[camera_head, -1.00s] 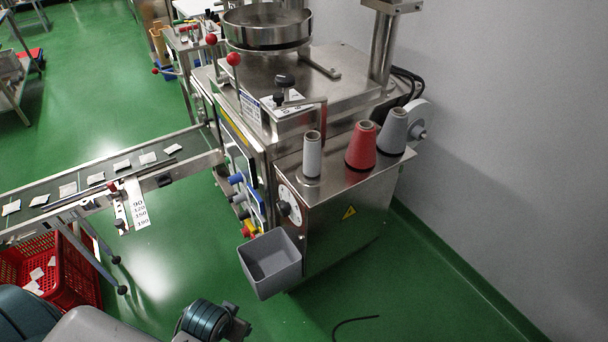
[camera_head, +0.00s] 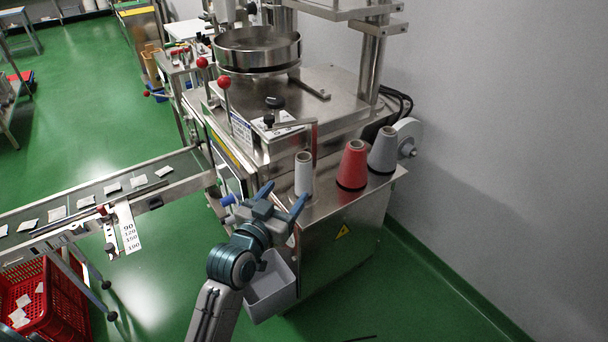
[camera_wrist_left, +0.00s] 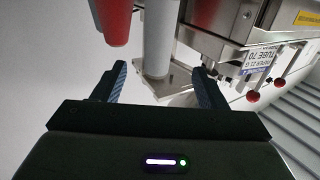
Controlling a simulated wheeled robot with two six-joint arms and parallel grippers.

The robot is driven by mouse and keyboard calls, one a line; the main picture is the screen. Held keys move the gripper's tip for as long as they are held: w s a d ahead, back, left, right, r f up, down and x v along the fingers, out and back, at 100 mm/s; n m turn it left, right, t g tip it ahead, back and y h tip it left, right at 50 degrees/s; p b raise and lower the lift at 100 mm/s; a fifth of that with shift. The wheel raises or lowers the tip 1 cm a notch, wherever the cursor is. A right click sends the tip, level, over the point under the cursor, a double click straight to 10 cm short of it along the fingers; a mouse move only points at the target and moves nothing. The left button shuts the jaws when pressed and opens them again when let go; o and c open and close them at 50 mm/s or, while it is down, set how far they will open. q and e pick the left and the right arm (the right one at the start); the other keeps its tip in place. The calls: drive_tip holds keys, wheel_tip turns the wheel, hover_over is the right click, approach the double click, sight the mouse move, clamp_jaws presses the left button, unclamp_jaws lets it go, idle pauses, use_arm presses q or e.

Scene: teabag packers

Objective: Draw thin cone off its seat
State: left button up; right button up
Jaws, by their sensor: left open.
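The thin cone (camera_head: 304,173) is a narrow light-grey spool standing upright at the left of the steel machine's front ledge (camera_head: 330,203). In the left wrist view the thin cone (camera_wrist_left: 158,40) hangs between and beyond the fingertips, with a gap to each. My left gripper (camera_head: 283,196) is open just in front of the thin cone, one finger overlapping the view of its lower part. Its fingers also show in the left wrist view (camera_wrist_left: 160,80). The thin cone's foot is partly hidden by a finger in the head view. My right gripper is not in view.
A red cone (camera_head: 352,165) stands right of the thin cone, with a wider grey cone (camera_head: 383,150) beyond it. A grey bin (camera_head: 270,287) hangs on the machine's front below my arm. A conveyor (camera_head: 90,205) with teabags runs in from the left.

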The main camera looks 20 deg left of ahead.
sight(299, 176)
use_arm(q)
drive_tip(key=w, duration=0.2)
drive_tip(key=w+p, duration=0.1)
drive_tip(key=w, duration=0.1)
drive_tip(key=shift+d+r, duration=0.15)
drive_tip(key=shift+d, duration=0.1)
drive_tip(key=shift+w, duration=0.3)
drive_tip(key=w+p, duration=0.1)
drive_tip(key=w, duration=0.1)
drive_tip(key=w+d+p, duration=0.1)
drive_tip(key=w, duration=0.1)
drive_tip(key=shift+w+p, duration=0.35)
drive_tip(key=shift+w, duration=0.3)
drive_tip(key=shift+s, duration=0.15)
drive_tip(key=c, duration=0.9)
drive_tip(key=shift+c, duration=0.8)
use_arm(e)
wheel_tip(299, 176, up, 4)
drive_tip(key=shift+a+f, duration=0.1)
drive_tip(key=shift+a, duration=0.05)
